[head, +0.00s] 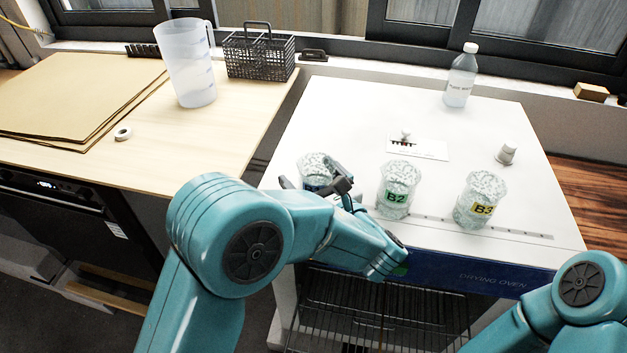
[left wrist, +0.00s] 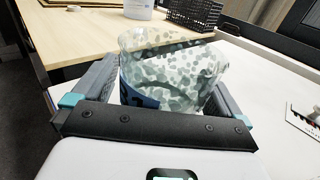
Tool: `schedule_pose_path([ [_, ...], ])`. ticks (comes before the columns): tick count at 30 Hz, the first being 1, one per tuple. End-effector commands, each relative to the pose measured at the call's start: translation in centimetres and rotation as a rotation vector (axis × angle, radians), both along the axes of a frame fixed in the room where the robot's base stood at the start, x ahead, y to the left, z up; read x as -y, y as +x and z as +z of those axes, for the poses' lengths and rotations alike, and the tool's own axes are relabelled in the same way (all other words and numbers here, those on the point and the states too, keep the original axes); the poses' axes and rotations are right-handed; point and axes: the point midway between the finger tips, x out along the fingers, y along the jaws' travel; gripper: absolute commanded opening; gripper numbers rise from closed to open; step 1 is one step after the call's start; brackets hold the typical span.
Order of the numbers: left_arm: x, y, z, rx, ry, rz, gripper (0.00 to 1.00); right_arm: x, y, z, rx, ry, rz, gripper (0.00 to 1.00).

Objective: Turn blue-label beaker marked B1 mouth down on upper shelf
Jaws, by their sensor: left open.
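The blue-label beaker (head: 313,164) stands upright on the white oven top, partly hidden behind my left gripper in the head view. In the left wrist view the clear, mottled beaker (left wrist: 172,72) is between the two fingers, its dark blue label (left wrist: 138,96) low on the left and only partly readable. My left gripper (head: 318,183) is open, with a finger on either side of the beaker. Contact cannot be told. The drying oven (head: 490,280) is open below, showing a wire shelf (head: 400,308) inside. My right gripper is out of view; only its arm shows.
Beaker B2 (head: 398,192) with a green label and beaker B3 (head: 479,202) with a yellow label stand to the right. A jug (head: 191,65) and wire basket (head: 259,57) stand left.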

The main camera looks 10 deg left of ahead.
Motion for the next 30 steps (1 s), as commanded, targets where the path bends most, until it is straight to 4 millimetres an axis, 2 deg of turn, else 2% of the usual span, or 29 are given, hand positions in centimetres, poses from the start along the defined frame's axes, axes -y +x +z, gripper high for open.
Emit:
schedule_pose_path([
  [1, 0.1, -0.1, 0.0, 0.0, 0.0, 0.0, 1.0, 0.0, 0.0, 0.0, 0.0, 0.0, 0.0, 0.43],
  [6, 0.1, -0.1, 0.0, -0.001, 0.001, 0.0, 0.45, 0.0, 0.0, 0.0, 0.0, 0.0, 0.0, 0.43],
  [15, 0.0, 0.0, 0.1, 0.0, 0.0, 0.0, 0.44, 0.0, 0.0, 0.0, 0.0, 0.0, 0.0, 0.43],
  [20, 0.0, 0.0, 1.2, 0.002, -0.001, 0.0, 0.44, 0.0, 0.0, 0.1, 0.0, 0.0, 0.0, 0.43],
  [23, -0.1, 0.1, 2.9, 0.004, -0.003, 0.0, 0.44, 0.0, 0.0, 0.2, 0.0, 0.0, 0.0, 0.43],
  [26, -0.1, 0.1, 5.4, 0.006, -0.005, 0.001, 0.44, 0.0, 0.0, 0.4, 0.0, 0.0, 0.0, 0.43],
  [30, -0.1, 0.1, 9.9, 0.009, -0.006, -0.001, 0.44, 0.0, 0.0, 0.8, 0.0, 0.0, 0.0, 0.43],
])
